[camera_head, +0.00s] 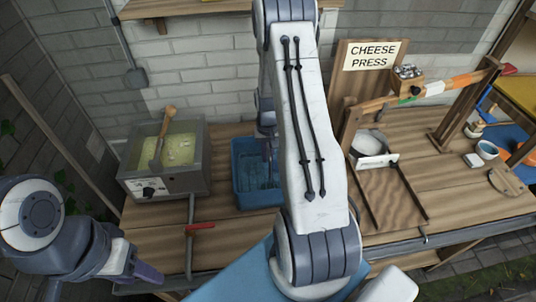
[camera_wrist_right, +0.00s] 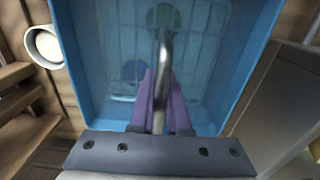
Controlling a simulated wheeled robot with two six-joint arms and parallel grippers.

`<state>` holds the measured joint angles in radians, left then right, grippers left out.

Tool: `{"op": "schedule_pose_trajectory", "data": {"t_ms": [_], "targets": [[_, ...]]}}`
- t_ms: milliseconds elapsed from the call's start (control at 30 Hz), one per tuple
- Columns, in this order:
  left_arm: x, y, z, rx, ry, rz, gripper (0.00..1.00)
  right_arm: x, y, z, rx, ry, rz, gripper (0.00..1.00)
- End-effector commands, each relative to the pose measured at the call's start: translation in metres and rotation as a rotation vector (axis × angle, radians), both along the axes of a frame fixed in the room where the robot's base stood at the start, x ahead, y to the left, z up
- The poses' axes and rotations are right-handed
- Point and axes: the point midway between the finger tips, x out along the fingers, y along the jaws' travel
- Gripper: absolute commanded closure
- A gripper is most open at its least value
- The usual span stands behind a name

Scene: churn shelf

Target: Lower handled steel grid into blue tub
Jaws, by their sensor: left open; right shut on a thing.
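The blue tub (camera_head: 258,200) stands on the wooden bench in the head view, partly hidden by my right arm. It fills the middle of the right wrist view (camera_wrist_right: 90,50). My right gripper (camera_wrist_right: 162,92) is shut on the curved steel handle (camera_wrist_right: 165,55) of the steel grid (camera_wrist_right: 205,45). The pale wire grid shows inside the outline of the tub's walls; I cannot tell whether it touches the floor. In the head view the right gripper (camera_head: 268,150) is over the tub, mostly hidden. My left gripper (camera_head: 125,276) is open and empty at the lower left.
A grey vat (camera_head: 170,185) with a wooden paddle stands left of the tub. A red-handled lever (camera_head: 200,227) lies in front. The cheese press (camera_head: 385,165) stands to the right. A white cup (camera_wrist_right: 44,44) is beside the tub. Blurred green and dark blue round shapes show behind the grid.

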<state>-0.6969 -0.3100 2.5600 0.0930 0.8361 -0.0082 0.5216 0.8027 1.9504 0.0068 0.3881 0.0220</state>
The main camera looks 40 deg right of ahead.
Motion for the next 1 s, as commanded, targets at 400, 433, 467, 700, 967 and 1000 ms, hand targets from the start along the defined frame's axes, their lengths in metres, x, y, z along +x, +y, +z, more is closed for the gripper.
{"op": "schedule_pose_trajectory", "data": {"t_ms": [400,433,467,700,967,1000], "targets": [[0.000,0.000,0.000,0.000,0.000,0.001,0.50,-0.001,0.000,-0.001,0.001,0.002,0.000,0.51],[0.000,0.000,0.000,0.000,0.000,0.003,0.50,-0.001,0.000,-0.001,0.001,0.002,0.000,0.51],[0.000,0.000,0.000,0.000,0.001,0.008,0.50,0.000,0.000,-0.001,0.001,0.002,0.000,0.51],[0.000,0.000,-0.011,0.000,0.001,0.010,0.50,0.001,-0.001,0.029,-0.003,-0.005,0.000,0.51],[0.000,0.000,-0.024,0.000,0.001,0.012,0.50,0.001,-0.001,0.080,-0.004,-0.006,0.000,0.51],[0.000,0.000,-0.025,0.000,0.001,0.011,0.50,0.001,-0.001,0.086,-0.003,-0.005,0.000,0.51]]}}
